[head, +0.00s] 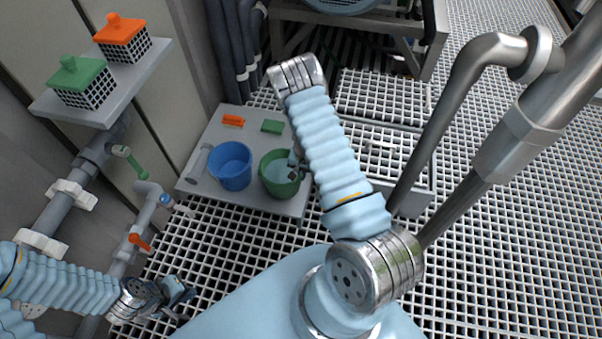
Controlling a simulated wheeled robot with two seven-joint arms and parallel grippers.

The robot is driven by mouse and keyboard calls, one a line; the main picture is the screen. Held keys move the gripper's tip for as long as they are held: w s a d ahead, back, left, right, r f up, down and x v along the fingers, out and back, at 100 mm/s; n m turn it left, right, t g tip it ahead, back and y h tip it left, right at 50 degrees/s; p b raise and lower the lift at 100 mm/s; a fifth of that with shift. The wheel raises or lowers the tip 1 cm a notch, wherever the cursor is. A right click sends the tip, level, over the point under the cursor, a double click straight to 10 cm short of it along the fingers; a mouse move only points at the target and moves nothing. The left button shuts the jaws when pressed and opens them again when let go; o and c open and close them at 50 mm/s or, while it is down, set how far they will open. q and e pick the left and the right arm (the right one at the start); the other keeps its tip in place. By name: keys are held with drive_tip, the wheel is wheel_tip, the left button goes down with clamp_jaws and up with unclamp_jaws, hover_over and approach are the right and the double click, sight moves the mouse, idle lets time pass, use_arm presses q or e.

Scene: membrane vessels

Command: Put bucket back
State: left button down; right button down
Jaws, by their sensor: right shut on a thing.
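A green bucket (276,181) stands upright at the right front of a grey platform (265,205). A blue bucket (231,172) stands beside it on the left. My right gripper (293,172) is at the green bucket's right rim and is shut on it. The arm partly hides the fingers and that side of the rim. My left gripper (184,306) is at the lower left above the grating, away from both buckets. Its fingers look apart, with nothing seen between them.
An orange piece (233,120) and a green piece (272,127) lie behind the buckets. At left are a shelf with an orange basket (123,39) and a green basket (80,82), and pipes with a green valve handle (128,158) and an orange one (139,242). Thick pipes stand at right.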

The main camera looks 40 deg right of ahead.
drive_tip(key=c, duration=1.7)
unclamp_jaws()
drive_tip(key=shift+f, duration=0.15)
drive_tip(key=o, duration=0.5)
